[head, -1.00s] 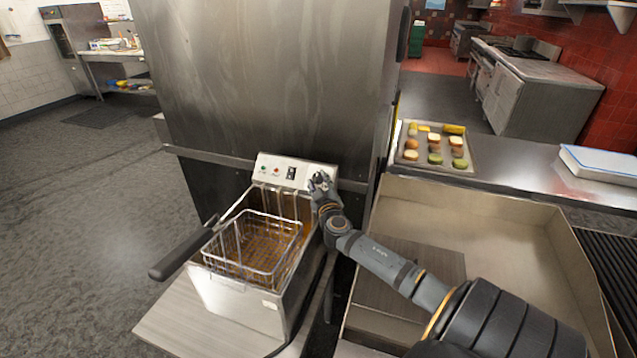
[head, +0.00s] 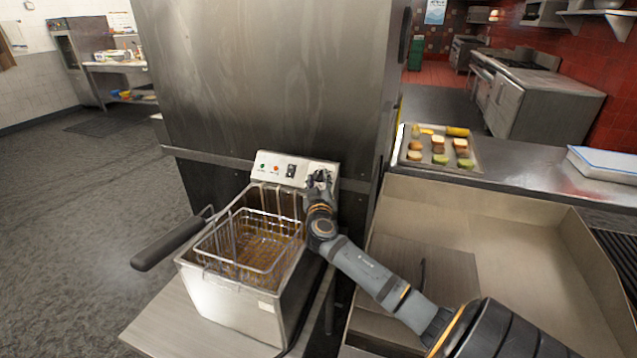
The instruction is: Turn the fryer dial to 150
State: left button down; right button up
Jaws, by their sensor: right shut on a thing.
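The fryer (head: 237,310) is a steel box with a wire basket (head: 250,245) in its well. Its control panel (head: 272,168) stands upright at the back, with small indicator lights and a black switch (head: 291,171). My right gripper (head: 319,180) is at the right end of the panel, shut on the fryer dial. The gripper hides the dial and its markings, so I cannot read the setting. My left gripper is not in view.
The basket's black handle (head: 170,243) sticks out to the left. A steel cabinet (head: 270,80) rises behind the fryer. A tray of food (head: 446,167) and a blue-white box (head: 605,165) are on the right counter. A steel basin (head: 480,225) lies under my right arm.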

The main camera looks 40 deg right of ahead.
jog(key=o, duration=1.2)
jog(key=v, duration=0.7)
jog(key=shift+s+a, duration=0.2)
